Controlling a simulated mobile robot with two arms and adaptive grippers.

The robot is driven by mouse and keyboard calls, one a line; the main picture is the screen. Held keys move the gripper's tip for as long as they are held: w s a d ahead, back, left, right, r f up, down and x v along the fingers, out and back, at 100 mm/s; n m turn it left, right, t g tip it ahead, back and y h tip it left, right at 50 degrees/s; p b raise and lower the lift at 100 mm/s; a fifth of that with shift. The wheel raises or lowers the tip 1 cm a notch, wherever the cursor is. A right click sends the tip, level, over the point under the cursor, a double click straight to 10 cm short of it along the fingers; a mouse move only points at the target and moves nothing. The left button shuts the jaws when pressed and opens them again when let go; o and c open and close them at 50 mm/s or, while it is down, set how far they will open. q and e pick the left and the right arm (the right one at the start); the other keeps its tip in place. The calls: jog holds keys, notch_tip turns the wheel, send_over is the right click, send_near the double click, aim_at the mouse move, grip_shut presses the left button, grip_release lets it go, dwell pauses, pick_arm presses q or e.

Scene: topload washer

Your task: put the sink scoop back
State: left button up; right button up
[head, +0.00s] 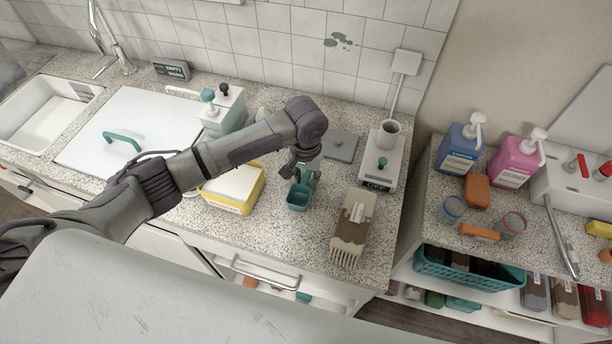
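A small teal scoop (298,199) with a square cup is at the middle of the speckled counter, right of the yellow-sided tub. My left gripper (302,178) points down at the scoop's back end and appears closed on it. The fingers hide the scoop's handle, and I cannot tell whether the cup touches the counter. The white sink (28,138) is at the far left, beside a white lid (150,120) with a teal handle. My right gripper is not in view.
A yellow-sided tub (238,206) stands under my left forearm. A brown-and-white brush-like pack (350,232) lies to the right. A scale (380,172) with a cup and a grey plate (340,146) are behind. A pump-topped box (222,112) stands behind my arm.

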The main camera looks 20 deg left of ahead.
aim_at(306, 177)
pick_arm(q)
jog(key=shift+r, duration=0.15)
jog(key=shift+r, duration=0.3)
notch_tip(306, 177, up, 12)
jog(key=shift+f+b, duration=0.25)
jog(key=shift+b, duration=0.6)
